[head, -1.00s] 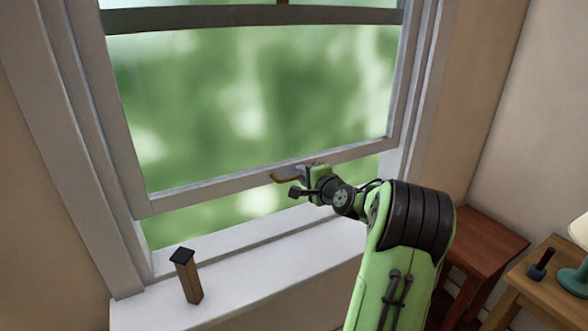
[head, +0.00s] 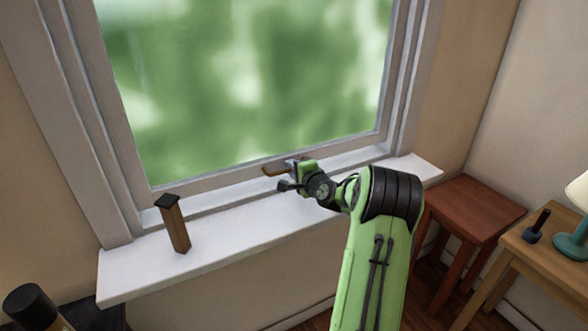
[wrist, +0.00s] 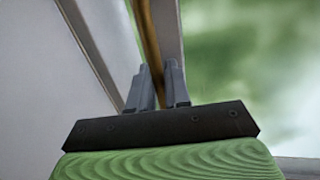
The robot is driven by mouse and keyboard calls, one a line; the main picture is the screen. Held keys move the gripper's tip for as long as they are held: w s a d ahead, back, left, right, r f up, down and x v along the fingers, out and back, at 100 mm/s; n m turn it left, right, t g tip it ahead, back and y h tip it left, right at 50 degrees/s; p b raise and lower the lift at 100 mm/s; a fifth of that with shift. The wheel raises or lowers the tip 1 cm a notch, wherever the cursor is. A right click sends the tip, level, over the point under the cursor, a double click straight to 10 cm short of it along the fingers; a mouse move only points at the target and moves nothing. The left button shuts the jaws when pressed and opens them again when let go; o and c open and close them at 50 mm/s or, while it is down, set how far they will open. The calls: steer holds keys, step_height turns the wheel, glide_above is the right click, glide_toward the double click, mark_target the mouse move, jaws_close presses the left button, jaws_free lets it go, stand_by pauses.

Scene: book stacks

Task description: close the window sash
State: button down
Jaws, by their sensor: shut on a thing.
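The window sash (head: 225,181) is a grey-white frame around a blurry green pane. Its bottom rail is low, close along the white sill (head: 235,232), and no green strip shows under it. A brass-coloured handle (head: 274,171) sticks out from the bottom rail. My gripper (head: 290,176) is at this handle, right of the rail's middle. In the wrist view, my gripper's two grey fingers (wrist: 160,88) are shut on the brass bar of the handle (wrist: 149,40). The exact contact at the fingertips is partly hidden.
An upright wooden block with a dark top (head: 175,225) stands on the sill, left of my gripper. A red-brown stool (head: 470,207) and a wooden table (head: 535,257) with a teal lamp (head: 572,242) stand at right. A dark cylinder (head: 30,303) is at lower left.

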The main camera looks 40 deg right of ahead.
steer(key=c, duration=1.2)
jaws_free()
steer(key=shift+c, duration=0.2)
steer(key=shift+s, duration=0.1)
steer(key=p+v, duration=0.1)
steer(key=v, duration=1.4)
steer(key=shift+s+a, duration=0.2)
steer(key=shift+s, duration=0.1)
steer(key=shift+r, duration=0.1)
